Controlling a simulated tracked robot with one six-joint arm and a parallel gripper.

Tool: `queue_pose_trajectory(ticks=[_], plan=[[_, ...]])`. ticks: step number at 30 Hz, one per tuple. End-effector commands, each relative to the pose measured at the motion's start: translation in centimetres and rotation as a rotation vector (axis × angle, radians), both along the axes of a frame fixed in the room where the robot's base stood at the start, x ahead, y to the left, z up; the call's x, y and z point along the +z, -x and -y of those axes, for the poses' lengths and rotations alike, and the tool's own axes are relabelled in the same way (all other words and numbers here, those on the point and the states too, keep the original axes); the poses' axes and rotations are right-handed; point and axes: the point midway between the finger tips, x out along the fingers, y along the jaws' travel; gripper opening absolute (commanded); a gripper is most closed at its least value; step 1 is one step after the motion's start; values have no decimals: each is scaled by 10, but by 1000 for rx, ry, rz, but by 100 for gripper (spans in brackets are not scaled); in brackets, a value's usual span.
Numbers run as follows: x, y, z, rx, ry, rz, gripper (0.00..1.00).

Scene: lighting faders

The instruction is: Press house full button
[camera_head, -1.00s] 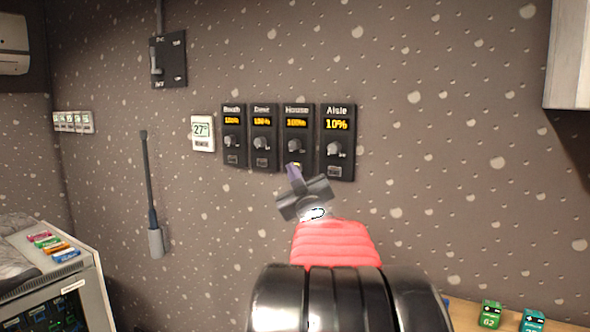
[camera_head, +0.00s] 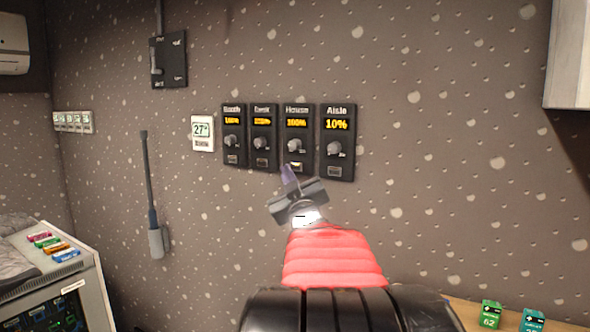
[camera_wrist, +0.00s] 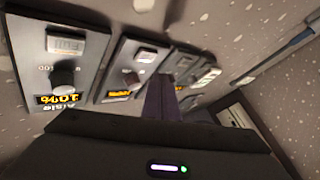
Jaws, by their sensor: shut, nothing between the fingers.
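The House fader panel (camera_head: 297,124) is on the wall, third from the left in a row of black panels, with its display reading 100%. Its small button (camera_head: 296,166) under the knob looks pale and lit. In the wrist view, upside down, the House button (camera_wrist: 145,56) also looks bright. My gripper (camera_head: 286,168) is shut and empty, its purple fingers just below and left of the House button in the head view. The fingers (camera_wrist: 160,92) also show in the wrist view, beside the House panel. I see a gap between them and the button there.
The Aisle panel (camera_head: 337,140), reading 10%, is to the right. The Booth panel (camera_head: 233,135) and another panel (camera_head: 263,136) are to the left, with a thermostat (camera_head: 203,133) beyond. A dark switch box (camera_head: 168,60) is higher up.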

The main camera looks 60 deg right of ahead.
Motion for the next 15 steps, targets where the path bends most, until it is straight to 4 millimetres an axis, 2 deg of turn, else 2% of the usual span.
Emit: queue_pose_trajectory(ticks=[15], plan=[[0, 3, -37, 1, 0, -1, 0]])
